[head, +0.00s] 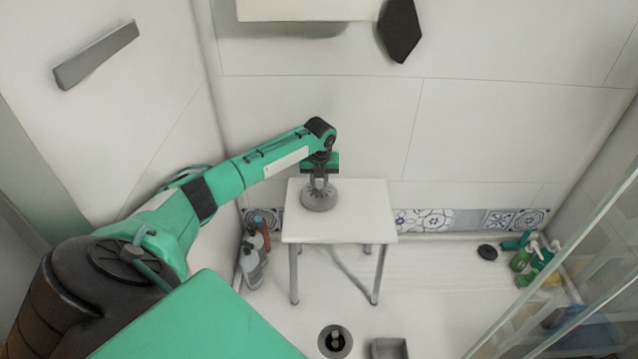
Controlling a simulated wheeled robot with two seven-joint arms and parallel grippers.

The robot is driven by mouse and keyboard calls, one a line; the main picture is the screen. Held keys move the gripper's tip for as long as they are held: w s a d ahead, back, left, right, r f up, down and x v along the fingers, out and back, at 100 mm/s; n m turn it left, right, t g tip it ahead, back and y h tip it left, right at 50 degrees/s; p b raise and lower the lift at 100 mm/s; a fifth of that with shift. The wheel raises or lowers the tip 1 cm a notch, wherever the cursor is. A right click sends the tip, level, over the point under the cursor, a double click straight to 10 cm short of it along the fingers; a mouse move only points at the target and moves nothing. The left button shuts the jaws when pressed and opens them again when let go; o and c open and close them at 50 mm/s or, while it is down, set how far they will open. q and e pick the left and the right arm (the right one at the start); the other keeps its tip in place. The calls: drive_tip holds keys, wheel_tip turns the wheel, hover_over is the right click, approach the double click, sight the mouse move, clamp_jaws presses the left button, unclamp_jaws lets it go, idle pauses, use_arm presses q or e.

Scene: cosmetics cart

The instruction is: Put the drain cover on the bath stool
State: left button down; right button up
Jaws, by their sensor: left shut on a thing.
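The bath stool (345,218) has a white square top and grey metal legs, and it stands against the back wall. The drain cover (319,199) is a round grey disc with a notched pattern, over the left back part of the stool top. My left gripper (319,184) points down and is shut on the drain cover from above. The cover looks level and very close to the stool top. I cannot tell whether it touches. My right gripper is not in view.
An open round drain (335,342) is in the floor, with a grey square block (388,348) beside it. Bottles (252,255) stand left of the stool. Green bottles (526,256) and a black disc (487,252) are at right, near a glass panel (560,280).

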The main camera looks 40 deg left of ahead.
use_arm(q)
drive_tip(key=shift+f, duration=0.15)
drive_tip(key=c, duration=1.2)
unclamp_jaws()
